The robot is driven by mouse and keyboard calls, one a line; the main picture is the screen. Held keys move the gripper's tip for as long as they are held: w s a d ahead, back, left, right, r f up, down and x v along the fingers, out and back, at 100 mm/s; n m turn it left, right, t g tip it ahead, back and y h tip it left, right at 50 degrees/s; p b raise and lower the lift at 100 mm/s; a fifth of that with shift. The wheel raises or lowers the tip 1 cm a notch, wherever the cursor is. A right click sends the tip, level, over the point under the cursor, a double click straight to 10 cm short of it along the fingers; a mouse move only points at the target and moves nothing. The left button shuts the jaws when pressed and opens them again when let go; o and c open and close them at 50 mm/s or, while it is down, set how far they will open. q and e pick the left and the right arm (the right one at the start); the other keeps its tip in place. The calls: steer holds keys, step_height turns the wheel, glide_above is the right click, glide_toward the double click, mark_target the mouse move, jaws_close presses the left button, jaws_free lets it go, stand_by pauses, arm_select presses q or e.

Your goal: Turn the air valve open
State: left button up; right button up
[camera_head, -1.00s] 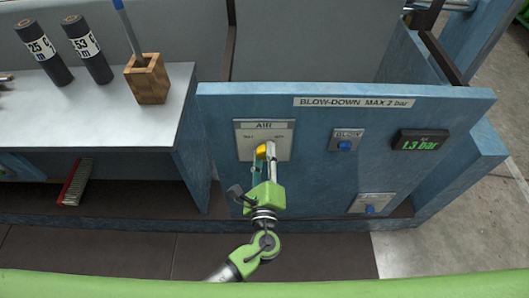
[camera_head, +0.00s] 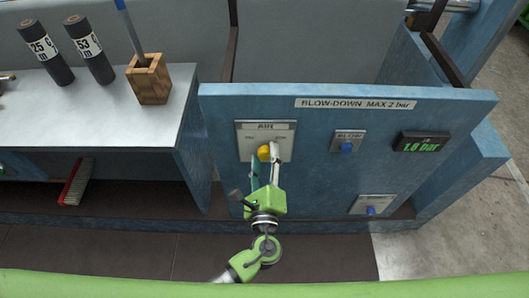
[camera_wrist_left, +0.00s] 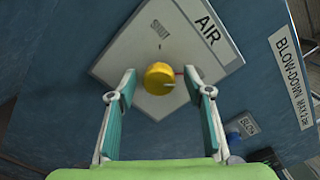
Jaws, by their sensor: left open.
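The air valve is a round yellow knob (camera_head: 264,152) on a pale plate (camera_head: 283,132) labelled AIR, set on the blue panel. In the left wrist view the yellow knob (camera_wrist_left: 159,78) shows a pale mark on its lower right side and a small red mark beside it on the plate (camera_wrist_left: 125,55). The word SHUT is printed on that plate. My left gripper (camera_head: 265,165) is open in front of the knob. In the left wrist view its fingers (camera_wrist_left: 160,85) stand apart on either side of the knob, with gaps visible. My right gripper is not in view.
The blue panel (camera_head: 320,180) carries a BLOW button (camera_head: 347,146), a display (camera_head: 422,144) reading about 1.9 bar and a lower blue button (camera_head: 370,210). A brush (camera_head: 75,182) lies below.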

arm_select(q)
steer(key=s, duration=1.1)
steer(key=shift+r, duration=0.15)
